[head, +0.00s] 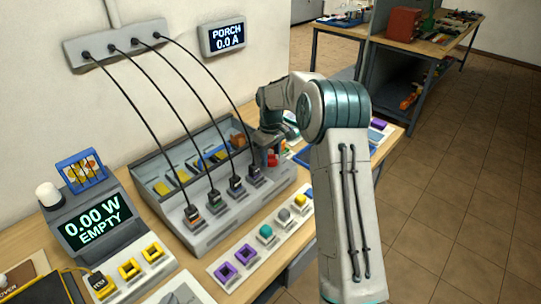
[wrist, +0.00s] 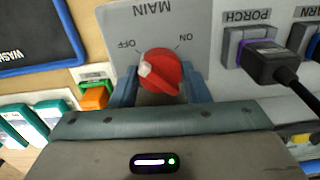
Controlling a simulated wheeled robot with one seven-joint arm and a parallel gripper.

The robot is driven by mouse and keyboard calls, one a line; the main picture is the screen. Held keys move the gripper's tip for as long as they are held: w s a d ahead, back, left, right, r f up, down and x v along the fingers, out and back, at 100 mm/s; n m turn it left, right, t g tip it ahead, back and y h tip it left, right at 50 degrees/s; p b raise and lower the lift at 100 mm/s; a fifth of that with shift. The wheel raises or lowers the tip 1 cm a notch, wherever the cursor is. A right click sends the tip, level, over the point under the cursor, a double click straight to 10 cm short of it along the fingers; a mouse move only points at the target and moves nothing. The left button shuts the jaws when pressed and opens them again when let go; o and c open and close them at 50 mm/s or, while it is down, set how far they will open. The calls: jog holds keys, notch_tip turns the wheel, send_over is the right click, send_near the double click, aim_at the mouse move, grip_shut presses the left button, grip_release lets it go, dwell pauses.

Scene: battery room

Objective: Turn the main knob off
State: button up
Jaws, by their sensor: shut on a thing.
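The red main knob (wrist: 160,73) sits on a grey plate lettered MAIN, with OFF at the left and ON at the right in the wrist view. Its white pointer mark lies on the knob's left side, toward OFF. In the head view a bit of the red knob (head: 272,160) shows below my gripper (head: 265,145). My gripper (wrist: 160,90) is shut on the knob, with a blue-grey finger on each side of it. The knob's near edge is hidden by the gripper body.
A black plug (wrist: 270,62) sits in the PORCH socket right of the knob, its cable close by. Several cables run from the wall strip (head: 120,44) to the panel. The wall display (head: 222,38) reads PORCH 0.0 A. The meter (head: 90,222) reads 0.00 W EMPTY.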

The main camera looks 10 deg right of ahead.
aim_at(271, 155)
jog(key=shift+n, duration=0.3)
dwell(0.4)
jog(key=o, duration=1)
jog(key=shift+c, duration=0.2)
jog(key=shift+r, duration=0.15)
notch_tip(271, 155, up, 14)
jog(key=b, duration=0.1)
jog(key=shift+f, duration=0.2)
